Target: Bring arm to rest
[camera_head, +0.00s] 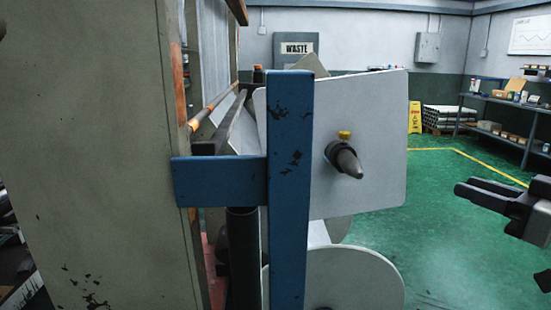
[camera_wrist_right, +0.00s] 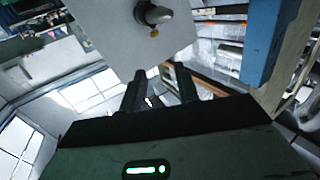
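My right gripper (camera_head: 464,187) reaches in from the right edge of the head view, over the green floor and apart from the machine. In the right wrist view my right gripper (camera_wrist_right: 154,76) shows two dark fingers with a gap between them and nothing held. A pale square plate (camera_head: 375,120) with a dark pointed spindle (camera_head: 344,160) stands left of the gripper in the head view. The plate (camera_wrist_right: 115,30) and spindle (camera_wrist_right: 152,13) also show at the top of the wrist view, beyond the fingertips. My left gripper is not in view.
A blue post with a crossbar (camera_head: 289,190) stands close in front. A large grey-beige panel (camera_head: 95,140) fills the left side. A round pale disc (camera_head: 350,275) sits below the plate. Shelves (camera_head: 500,105) stand far right. The green floor (camera_head: 440,240) around the right gripper is clear.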

